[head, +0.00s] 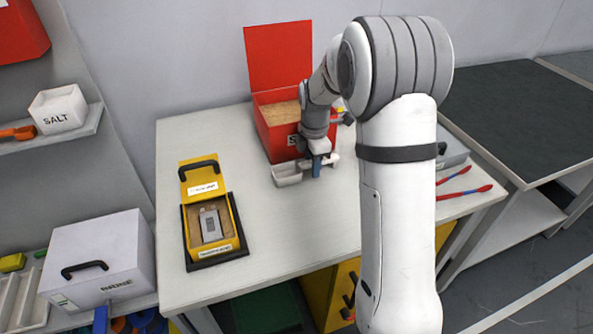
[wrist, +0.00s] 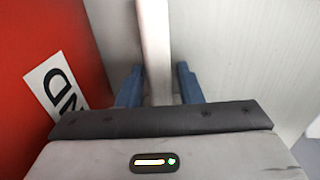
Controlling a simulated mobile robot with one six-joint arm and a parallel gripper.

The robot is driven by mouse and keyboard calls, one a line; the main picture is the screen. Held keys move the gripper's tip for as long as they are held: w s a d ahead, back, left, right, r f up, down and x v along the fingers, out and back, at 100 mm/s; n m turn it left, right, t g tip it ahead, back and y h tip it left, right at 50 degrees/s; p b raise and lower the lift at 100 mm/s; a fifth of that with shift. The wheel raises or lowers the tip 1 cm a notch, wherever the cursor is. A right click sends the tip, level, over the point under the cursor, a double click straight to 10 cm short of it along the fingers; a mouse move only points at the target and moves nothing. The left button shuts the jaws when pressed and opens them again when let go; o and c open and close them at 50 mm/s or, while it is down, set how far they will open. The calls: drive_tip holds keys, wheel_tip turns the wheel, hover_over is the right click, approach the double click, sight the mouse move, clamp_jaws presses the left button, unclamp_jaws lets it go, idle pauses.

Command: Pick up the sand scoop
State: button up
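The sand scoop (head: 286,174) is pale grey-white, with a box-shaped bowl lying on the white table in front of the red sand box. Its handle runs right, behind my gripper (head: 318,166). In the wrist view, the pale handle (wrist: 154,45) passes between the two blue fingers of my gripper (wrist: 158,85). The fingers stand apart, one on each side, with a gap seen beside the handle. Contact with the handle is not clear. The handle's lower part is hidden by the gripper body.
The red sand box (head: 272,137) with its lid up stands close beside my gripper. A yellow box (head: 238,228) holding a grey pouch cell sits at the table's left. Red-and-blue tongs (head: 464,192) lie at the right. The middle of the white table (head: 290,220) is clear.

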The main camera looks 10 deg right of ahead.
clamp_jaws()
drive_tip(key=shift+r, duration=0.1)
